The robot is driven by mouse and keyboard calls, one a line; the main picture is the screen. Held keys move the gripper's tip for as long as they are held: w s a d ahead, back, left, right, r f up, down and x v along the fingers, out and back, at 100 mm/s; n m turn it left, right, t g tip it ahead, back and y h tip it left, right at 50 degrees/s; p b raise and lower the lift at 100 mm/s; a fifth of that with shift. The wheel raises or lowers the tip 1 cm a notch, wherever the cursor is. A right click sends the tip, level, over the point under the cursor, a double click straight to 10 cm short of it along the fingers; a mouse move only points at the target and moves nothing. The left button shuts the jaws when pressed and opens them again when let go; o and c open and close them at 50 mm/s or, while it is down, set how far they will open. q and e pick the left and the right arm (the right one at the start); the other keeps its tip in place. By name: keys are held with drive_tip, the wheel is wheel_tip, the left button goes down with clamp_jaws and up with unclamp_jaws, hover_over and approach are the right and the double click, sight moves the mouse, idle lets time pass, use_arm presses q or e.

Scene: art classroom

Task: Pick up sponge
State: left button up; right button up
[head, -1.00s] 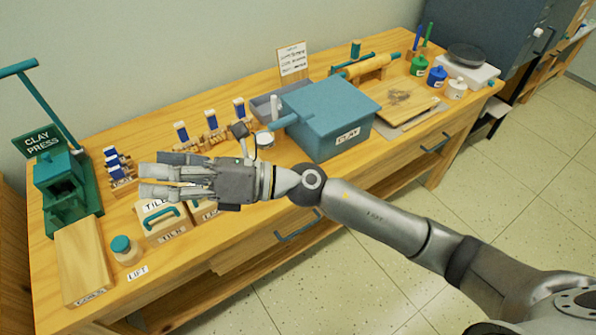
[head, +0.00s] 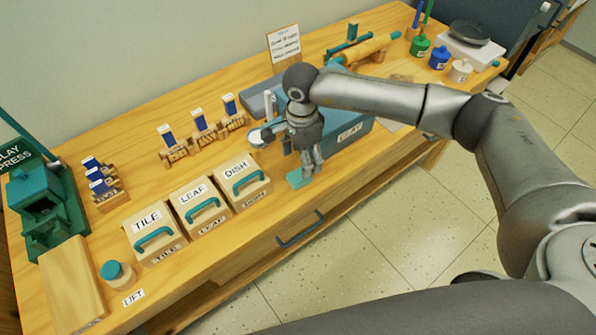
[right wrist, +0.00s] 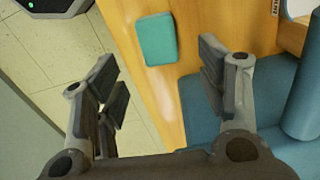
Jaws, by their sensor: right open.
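The teal sponge (head: 298,178) lies flat near the front edge of the wooden table, in front of the blue clay box. In the right wrist view the sponge (right wrist: 157,39) shows whole, near the top middle, beyond the fingertips. My right gripper (head: 311,164) points down just above and beside the sponge, overlapping its right side in the head view. In the right wrist view its fingers (right wrist: 160,73) are spread wide with nothing between them. My left gripper is not in view.
The blue clay box (head: 350,130) stands close beside my right gripper. The dish box (head: 244,183), leaf box (head: 200,206) and tile box (head: 153,233) stand to the left. A drawer handle (head: 300,232) sticks out below the table edge.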

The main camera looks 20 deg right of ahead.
sight(300, 175)
drive_tip(key=shift+s+f, duration=0.2)
drive_tip(key=shift+f, duration=0.6)
drive_tip(key=shift+a+f+p, duration=0.1)
drive_tip(key=shift+f+p, duration=0.2)
drive_tip(key=f+p, duration=0.1)
drive_tip(key=f, duration=0.3)
drive_tip(key=shift+a+f+p, duration=0.2)
drive_tip(key=shift+f+p, duration=0.05)
drive_tip(key=shift+p, duration=0.1)
drive_tip(key=shift+f, duration=0.25)
drive_tip(key=shift+c, duration=0.6)
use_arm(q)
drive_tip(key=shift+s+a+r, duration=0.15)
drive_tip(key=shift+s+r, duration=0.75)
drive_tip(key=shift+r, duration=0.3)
use_arm(e)
drive_tip(key=c, duration=0.7)
